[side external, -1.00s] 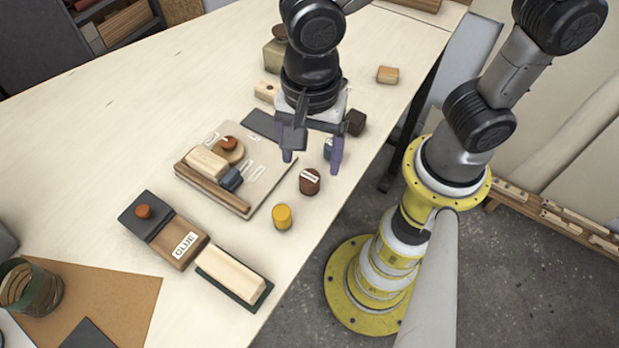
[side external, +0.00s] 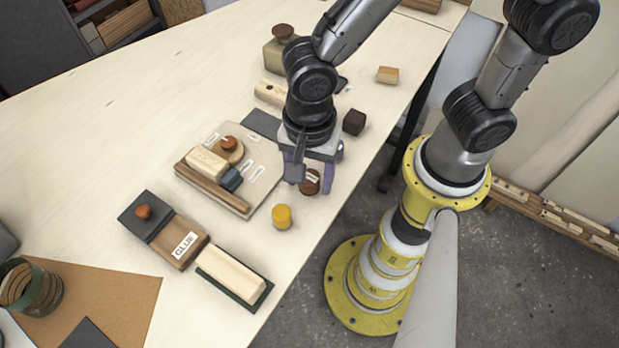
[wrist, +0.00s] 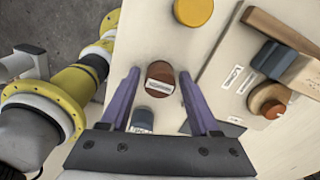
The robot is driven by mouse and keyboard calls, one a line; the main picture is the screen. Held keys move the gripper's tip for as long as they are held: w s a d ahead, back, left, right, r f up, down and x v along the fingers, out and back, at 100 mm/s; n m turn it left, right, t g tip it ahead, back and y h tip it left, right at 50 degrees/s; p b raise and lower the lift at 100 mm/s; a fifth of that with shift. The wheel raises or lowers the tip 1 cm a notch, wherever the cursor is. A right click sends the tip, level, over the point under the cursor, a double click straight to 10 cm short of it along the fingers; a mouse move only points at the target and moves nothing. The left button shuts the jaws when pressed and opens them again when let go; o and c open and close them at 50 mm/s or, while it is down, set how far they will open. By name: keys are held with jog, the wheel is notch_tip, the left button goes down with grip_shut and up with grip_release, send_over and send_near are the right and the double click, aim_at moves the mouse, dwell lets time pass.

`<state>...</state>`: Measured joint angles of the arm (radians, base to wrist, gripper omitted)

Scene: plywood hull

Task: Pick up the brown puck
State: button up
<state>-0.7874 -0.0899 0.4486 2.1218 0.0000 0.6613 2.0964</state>
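The brown puck (side external: 309,187) is a short dark-brown cylinder with a white label on top. It stands on the pale table near the table's right edge, partly hidden by my gripper. In the wrist view the puck (wrist: 160,84) appears between the tips of the two purple fingers, with a gap on each side. My gripper (side external: 311,180) is open and points down over the puck. It also shows in the wrist view (wrist: 159,75). I cannot tell how far the fingertips are above the table.
A yellow cylinder (side external: 282,217) stands close to the puck. A blue-grey labelled block (wrist: 142,119) is near the fingers. A board (side external: 262,196) with wooden pieces lies to the left. A dark cube (side external: 354,122) stands behind. The table's edge is close on the right.

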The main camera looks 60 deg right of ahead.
aim_at(310, 177)
grip_shut()
jog(key=shift+r, duration=0.1)
jog(key=shift+r, duration=0.5)
notch_tip(310, 177, up, 2)
jog(key=shift+r, duration=0.2)
jog(key=s+d+r, duration=0.9)
jog(key=s+d, duration=0.1)
jog(key=shift+r, duration=0.25)
